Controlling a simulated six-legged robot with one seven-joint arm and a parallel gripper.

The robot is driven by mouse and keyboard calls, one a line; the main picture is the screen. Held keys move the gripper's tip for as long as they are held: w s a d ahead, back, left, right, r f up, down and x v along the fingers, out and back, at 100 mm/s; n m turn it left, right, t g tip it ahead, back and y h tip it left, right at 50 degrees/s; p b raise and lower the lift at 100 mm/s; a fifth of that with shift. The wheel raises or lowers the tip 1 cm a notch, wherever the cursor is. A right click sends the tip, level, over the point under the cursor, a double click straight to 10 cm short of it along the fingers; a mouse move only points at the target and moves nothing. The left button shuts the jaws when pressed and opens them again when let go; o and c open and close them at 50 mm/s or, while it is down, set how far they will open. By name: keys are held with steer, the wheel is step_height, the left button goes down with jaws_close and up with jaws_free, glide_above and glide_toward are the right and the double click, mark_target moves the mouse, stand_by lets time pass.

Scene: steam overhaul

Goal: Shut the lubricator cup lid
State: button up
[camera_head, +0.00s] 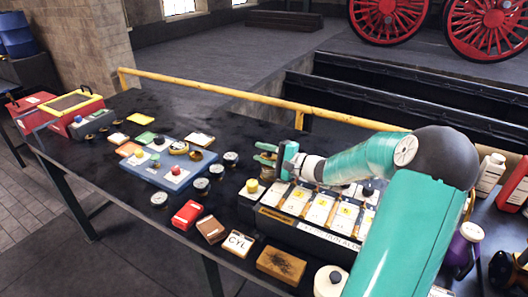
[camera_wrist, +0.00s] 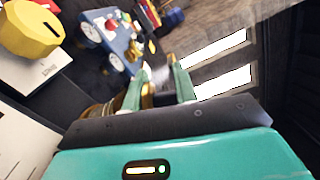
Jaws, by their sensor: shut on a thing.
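My gripper (camera_head: 264,153) is at the far left end of the long black box of labelled panels, its fingers pointing left. In the wrist view my gripper (camera_wrist: 158,80) is shut on a small brass piece (camera_wrist: 148,92), apparently the lubricator cup lid; its outline is partly hidden by the fingers. A rounded brass body (camera_wrist: 96,112), apparently the lubricator cup, sits just left of the fingers, mostly hidden behind my gripper. The lid's angle to the cup cannot be told. In the head view my gripper and arm hide most of this spot.
The black box (camera_head: 300,232) carries white panels and a yellow knob (camera_head: 252,186), which looms at the wrist view's upper left (camera_wrist: 30,30). A blue tray (camera_head: 178,183) and several round gauges lie left. A yellow rail (camera_head: 225,91) runs along the table's back edge.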

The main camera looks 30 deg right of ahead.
steer(key=shift+f, duration=0.1)
stand_by(0.4)
steer(key=o, duration=0.7)
steer(key=shift+d, duration=0.1)
steer(key=shift+o, duration=0.5)
